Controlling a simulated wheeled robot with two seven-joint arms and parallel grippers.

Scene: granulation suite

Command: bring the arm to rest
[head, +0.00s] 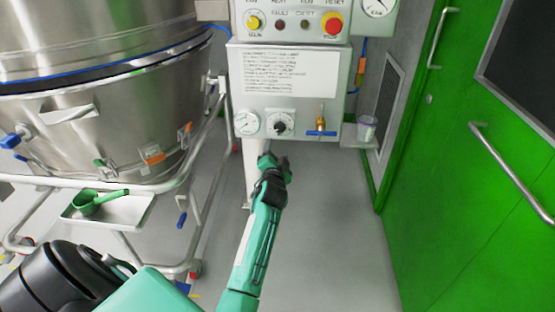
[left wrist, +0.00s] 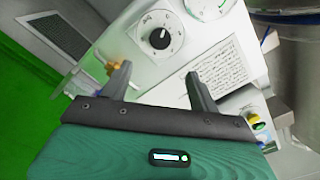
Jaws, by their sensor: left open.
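My left arm reaches forward from the bottom middle of the head view, with its left gripper (head: 273,162) just below the lower edge of the control panel (head: 338,110). In the left wrist view the two dark fingers of the left gripper (left wrist: 157,78) stand wide apart, with nothing between them. The panel's black selector knob (head: 281,124) lies beyond the fingers and also shows in the left wrist view (left wrist: 159,39). The fingers appear apart from the knob. My right gripper is in neither view.
A steel vessel (head: 110,130) on a wheeled frame stands at left, with a green scoop (head: 98,198) on a tray (head: 128,212). A blue-handled brass valve (head: 321,124) and a cup (head: 367,128) are right of the knob. A green door (head: 460,210) is at right. Floor between is clear.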

